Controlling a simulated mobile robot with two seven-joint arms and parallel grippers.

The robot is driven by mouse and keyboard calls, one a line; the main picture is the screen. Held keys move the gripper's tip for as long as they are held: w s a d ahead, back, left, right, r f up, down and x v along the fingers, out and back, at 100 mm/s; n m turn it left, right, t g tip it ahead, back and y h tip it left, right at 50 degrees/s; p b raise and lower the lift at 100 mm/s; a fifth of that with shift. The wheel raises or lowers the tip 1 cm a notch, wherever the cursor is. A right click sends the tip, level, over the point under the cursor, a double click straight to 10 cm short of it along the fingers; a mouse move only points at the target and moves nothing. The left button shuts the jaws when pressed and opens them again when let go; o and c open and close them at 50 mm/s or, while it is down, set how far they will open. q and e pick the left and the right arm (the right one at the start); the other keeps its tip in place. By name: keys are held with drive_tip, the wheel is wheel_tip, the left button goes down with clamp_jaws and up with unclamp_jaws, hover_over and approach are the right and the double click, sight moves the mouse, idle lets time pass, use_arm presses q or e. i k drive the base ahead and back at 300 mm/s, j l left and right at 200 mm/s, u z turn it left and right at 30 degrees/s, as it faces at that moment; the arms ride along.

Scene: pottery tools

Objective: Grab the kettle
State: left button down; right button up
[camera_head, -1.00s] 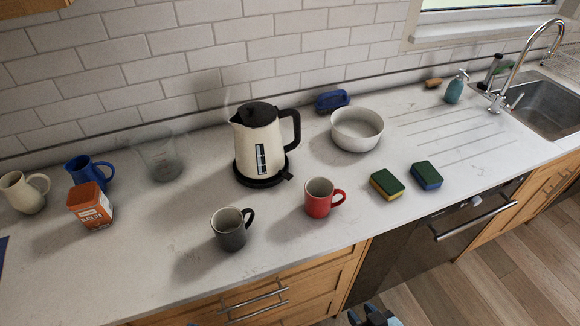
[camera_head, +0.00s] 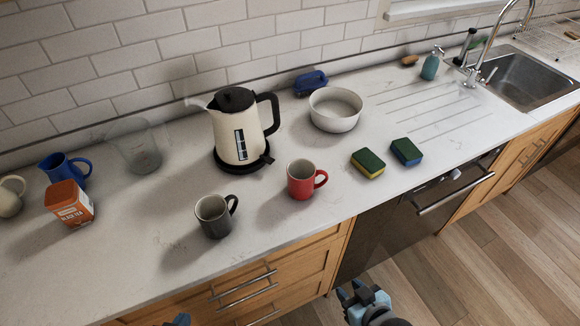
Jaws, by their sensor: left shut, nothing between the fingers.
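The cream kettle (camera_head: 236,132) stands upright on its black base (camera_head: 228,168) on the counter, with its black lid on, its handle to the right and its spout to the left. A dark window strip runs down its front. My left gripper (camera_head: 180,320) shows only as a small blue tip at the bottom edge. It is shut and empty, far below the kettle. My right gripper (camera_head: 362,294) is at the bottom, in front of the drawers, with its fingertips apart and nothing between them. Neither gripper touches the kettle.
A grey mug (camera_head: 213,218) and a red mug (camera_head: 301,181) stand in front of the kettle. A white bowl (camera_head: 335,123) is to its right, a clear beaker (camera_head: 143,160) to its left.

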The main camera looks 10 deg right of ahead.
sight(239, 137)
drive_tip(key=k+l+u, duration=0.1)
drive_tip(key=l+u, duration=0.2)
drive_tip(key=k+l+u, duration=0.1)
drive_tip(key=l+u, duration=0.25)
drive_tip(key=k+l+u, duration=0.15)
drive_tip(key=u, duration=0.15)
